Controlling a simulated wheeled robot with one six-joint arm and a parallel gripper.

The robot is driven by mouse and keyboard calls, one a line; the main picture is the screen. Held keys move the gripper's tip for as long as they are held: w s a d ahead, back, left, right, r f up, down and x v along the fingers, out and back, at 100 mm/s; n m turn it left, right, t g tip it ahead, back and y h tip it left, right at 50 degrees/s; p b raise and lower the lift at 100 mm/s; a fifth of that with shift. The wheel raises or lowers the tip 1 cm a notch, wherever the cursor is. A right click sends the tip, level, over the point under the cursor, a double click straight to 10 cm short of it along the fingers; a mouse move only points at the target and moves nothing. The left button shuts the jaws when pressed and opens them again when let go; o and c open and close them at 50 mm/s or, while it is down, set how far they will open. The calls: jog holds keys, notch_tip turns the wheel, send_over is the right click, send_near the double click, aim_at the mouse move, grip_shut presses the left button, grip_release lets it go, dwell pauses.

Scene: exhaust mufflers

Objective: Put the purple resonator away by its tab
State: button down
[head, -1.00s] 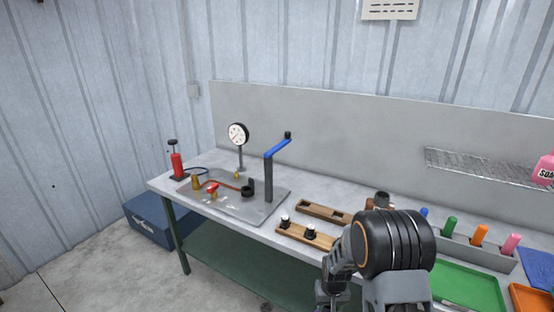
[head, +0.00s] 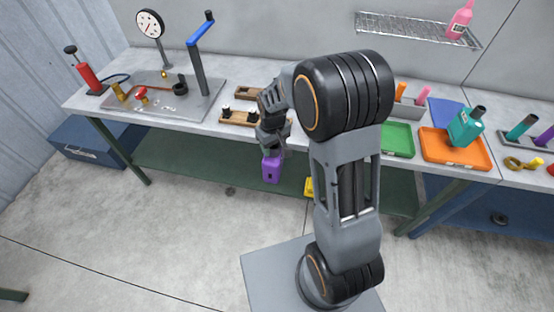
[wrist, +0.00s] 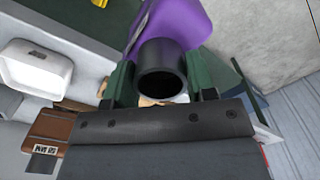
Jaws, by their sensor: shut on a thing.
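The purple resonator (head: 271,170) hangs below my gripper (head: 272,150), in front of the bench's front edge in the head view. In the wrist view the purple body (wrist: 190,18) is at the top, with a dark open pipe end (wrist: 162,70) between the two green fingers of my gripper (wrist: 160,88). My gripper is shut on the resonator, seemingly at this dark pipe end. I cannot make out a tab. Two wooden blocks with dark fittings, a front one (head: 240,118) and a back one (head: 247,93), lie on the bench behind my gripper.
A grey plate (head: 150,103) with a gauge (head: 150,23) and a blue-handled post (head: 199,70) stands left. A yellow thing (head: 308,187) is low beneath the bench. Floor in front is open.

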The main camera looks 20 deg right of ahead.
jog(key=s+a+r+n+p, duration=0.1)
jog(key=s+r+n+p, duration=0.15)
jog(key=r, duration=1.05)
jog(key=s+a+r+n+p, duration=0.1)
jog(key=s+r+n, duration=0.25)
jog(key=r, duration=0.95)
jog(key=s+r+n+p, duration=0.2)
jog(key=s+r+n, duration=0.3)
jog(key=s+r, duration=1.1)
jog(key=shift+d+r, duration=0.25)
jog(key=shift+d, duration=0.05)
jog(key=shift+f, duration=0.1)
